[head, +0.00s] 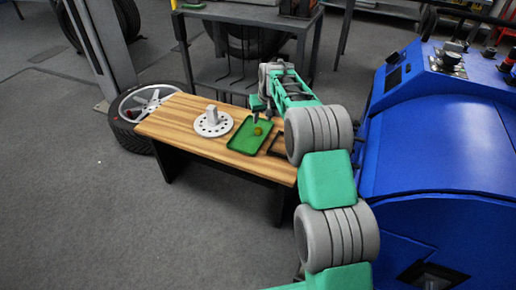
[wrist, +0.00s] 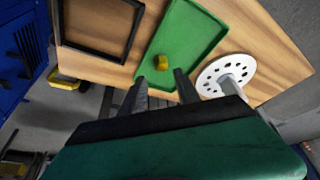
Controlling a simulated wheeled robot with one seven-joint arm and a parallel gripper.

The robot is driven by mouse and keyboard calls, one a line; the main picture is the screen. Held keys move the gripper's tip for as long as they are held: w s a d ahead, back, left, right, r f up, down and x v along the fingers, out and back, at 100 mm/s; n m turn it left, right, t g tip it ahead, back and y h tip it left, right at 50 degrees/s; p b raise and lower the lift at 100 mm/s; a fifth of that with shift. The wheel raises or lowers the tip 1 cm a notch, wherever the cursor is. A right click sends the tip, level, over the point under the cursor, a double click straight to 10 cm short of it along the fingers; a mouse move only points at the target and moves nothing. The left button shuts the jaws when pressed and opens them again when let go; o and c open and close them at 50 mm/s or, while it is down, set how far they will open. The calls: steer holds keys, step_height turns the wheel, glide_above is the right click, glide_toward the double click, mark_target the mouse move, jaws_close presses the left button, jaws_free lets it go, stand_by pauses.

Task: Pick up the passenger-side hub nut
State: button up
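A small gold-yellow nut (wrist: 161,62) lies in the green tray (wrist: 186,30), near the tray's edge on my gripper's side in the wrist view. In the head view the nut (head: 258,131) shows inside the green tray (head: 243,141) on the wooden table. My gripper (wrist: 161,80) is open and empty. Its two dark fingers are apart, and the nut shows just beyond the gap between their tips. In the head view my gripper (head: 262,114) is above the far part of the tray; its fingertips are small there. I cannot tell the exact height above the nut.
A white hub disc with holes (head: 212,123) stands on the wooden table (head: 172,121) left of the tray. A black open frame (wrist: 98,53) lies on the tray's other side. A blue machine (head: 440,150) stands at the right. A wheel (head: 146,108) is left of the table.

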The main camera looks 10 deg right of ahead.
mark_target(259, 129)
steer(key=b+x, duration=0.4)
steer(key=x, duration=0.6)
steer(key=shift+w+a+f, duration=0.1)
steer(key=shift+w+a, duration=0.05)
steer(key=shift+w, duration=0.15)
jaws_close()
